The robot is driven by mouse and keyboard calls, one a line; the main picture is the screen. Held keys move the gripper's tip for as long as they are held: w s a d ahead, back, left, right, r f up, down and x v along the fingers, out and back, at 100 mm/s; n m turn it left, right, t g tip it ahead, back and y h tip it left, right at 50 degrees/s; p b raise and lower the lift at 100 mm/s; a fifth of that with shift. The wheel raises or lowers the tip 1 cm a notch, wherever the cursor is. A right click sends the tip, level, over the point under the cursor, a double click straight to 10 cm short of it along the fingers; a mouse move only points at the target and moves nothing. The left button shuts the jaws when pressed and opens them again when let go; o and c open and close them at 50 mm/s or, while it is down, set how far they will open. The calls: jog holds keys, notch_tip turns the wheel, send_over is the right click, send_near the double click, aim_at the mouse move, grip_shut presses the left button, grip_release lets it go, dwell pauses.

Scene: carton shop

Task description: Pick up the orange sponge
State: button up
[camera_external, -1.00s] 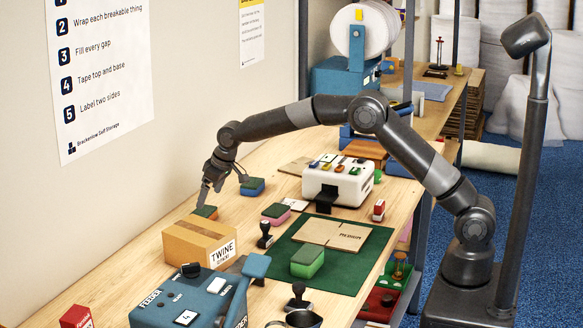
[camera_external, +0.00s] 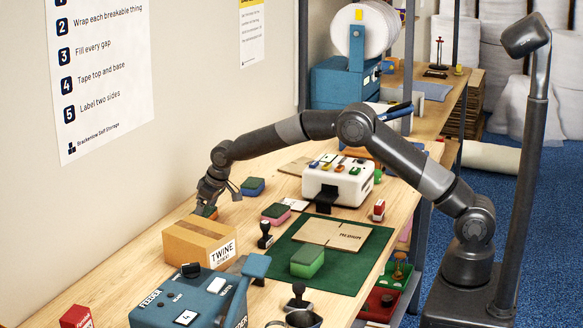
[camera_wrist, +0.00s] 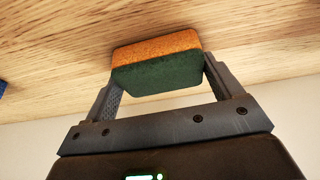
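The orange sponge (camera_wrist: 157,60) has a dark green layer and an orange one. In the wrist view it lies on the wooden table, between the two fingers of my gripper (camera_wrist: 160,75). The fingers are spread, one near each end of the sponge; a firm grip on it does not show. In the external view my gripper (camera_external: 222,200) is low over the table behind the cardboard box, and the sponge (camera_external: 209,212) shows partly under it, with the rest hidden by the fingers and the box.
A cardboard twine box (camera_external: 190,246) stands just in front of the sponge. A blue-and-green sponge (camera_external: 252,187) and a pink-and-green sponge (camera_external: 276,213) lie to the right. A green sponge (camera_external: 307,261) sits on the green mat (camera_external: 345,272). A white machine (camera_external: 338,183) stands farther right.

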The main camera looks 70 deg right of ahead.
jog(key=c, duration=0.5)
jog(key=shift+r, duration=0.1)
